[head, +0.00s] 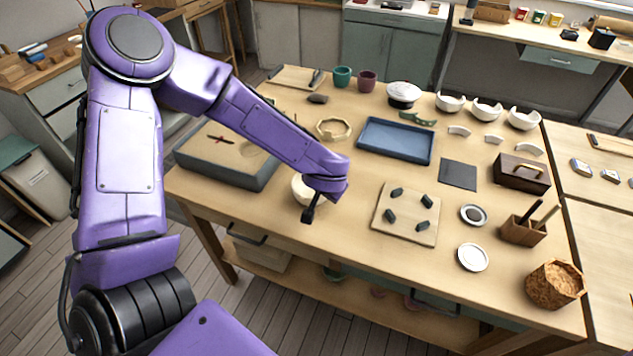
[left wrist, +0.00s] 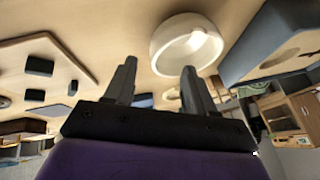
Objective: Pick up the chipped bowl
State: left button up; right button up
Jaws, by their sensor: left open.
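A white bowl (head: 299,190) stands near the front edge of the wooden table, partly hidden behind my left gripper. It also shows in the left wrist view (left wrist: 160,50), just beyond the fingers and nearer the right-hand one; I cannot make out a chip on it. My left gripper (head: 308,214) is beside this bowl; its two fingers are apart with nothing between them in the left wrist view (left wrist: 159,76). Three white bowls with notched rims, one of them here (head: 486,112), stand at the back right, far from the gripper. My right gripper is not in view.
A grey-sided tray box (head: 225,170) lies left of the near bowl. A board with several dark blocks (head: 408,228) lies right of it. A blue tray (head: 396,141) and a wooden ring (head: 333,128) lie behind. Bare tabletop surrounds the front edge.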

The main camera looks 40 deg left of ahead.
pick_arm(q)
jog(key=shift+x, duration=1.15)
jog(key=x, duration=0.5)
jog(key=shift+w+d+f, duration=0.15)
jog(key=shift+f, duration=0.1)
jog(key=shift+r, duration=0.1)
grip_shut()
